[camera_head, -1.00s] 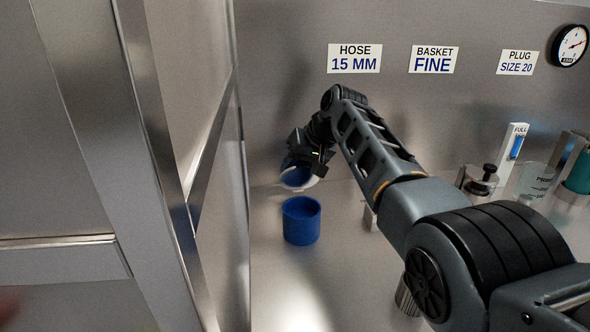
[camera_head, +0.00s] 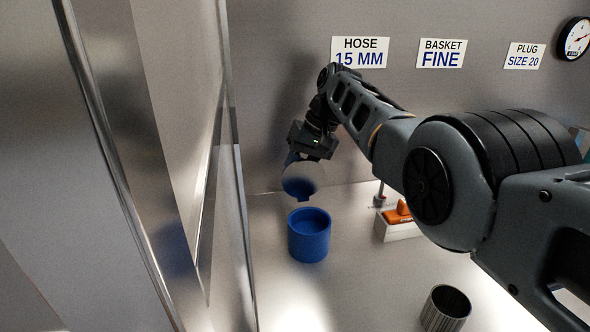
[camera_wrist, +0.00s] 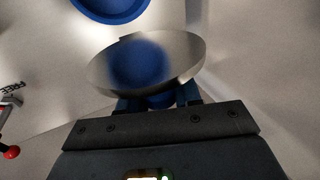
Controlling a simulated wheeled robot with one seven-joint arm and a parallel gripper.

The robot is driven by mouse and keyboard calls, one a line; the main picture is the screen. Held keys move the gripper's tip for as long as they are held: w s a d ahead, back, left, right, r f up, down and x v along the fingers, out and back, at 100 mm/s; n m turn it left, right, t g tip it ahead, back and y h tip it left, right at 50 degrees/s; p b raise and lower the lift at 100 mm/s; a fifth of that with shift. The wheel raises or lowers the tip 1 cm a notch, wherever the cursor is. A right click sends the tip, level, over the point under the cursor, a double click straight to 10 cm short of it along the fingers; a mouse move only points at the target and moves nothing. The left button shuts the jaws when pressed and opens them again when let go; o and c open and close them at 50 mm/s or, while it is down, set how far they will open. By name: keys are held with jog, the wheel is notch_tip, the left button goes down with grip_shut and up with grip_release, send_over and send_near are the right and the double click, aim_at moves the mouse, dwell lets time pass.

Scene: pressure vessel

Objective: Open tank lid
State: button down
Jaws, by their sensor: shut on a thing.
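The tank is an open blue cylinder (camera_head: 309,240) standing on the metal worktop, and its rim also shows at the top of the wrist view (camera_wrist: 112,10). The lid is a shiny round metal disc (camera_head: 300,186), held tilted above and behind the tank and apart from it. In the wrist view the lid (camera_wrist: 184,56) mirrors something blue. My gripper (camera_head: 308,152) is shut on the lid, around a blue part at its underside in the wrist view (camera_wrist: 160,102). Part of that grasp is hidden by the lid.
A metal wall frame (camera_head: 228,160) stands close on the left. A white block with an orange handle (camera_head: 398,215) sits right of the tank, under my arm. A ribbed metal cylinder (camera_head: 445,308) stands at front right. Labels and a gauge (camera_head: 574,40) are on the back wall.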

jog(key=shift+a, duration=0.1)
jog(key=c, duration=0.8)
grip_release()
jog(key=shift+v, duration=3.9)
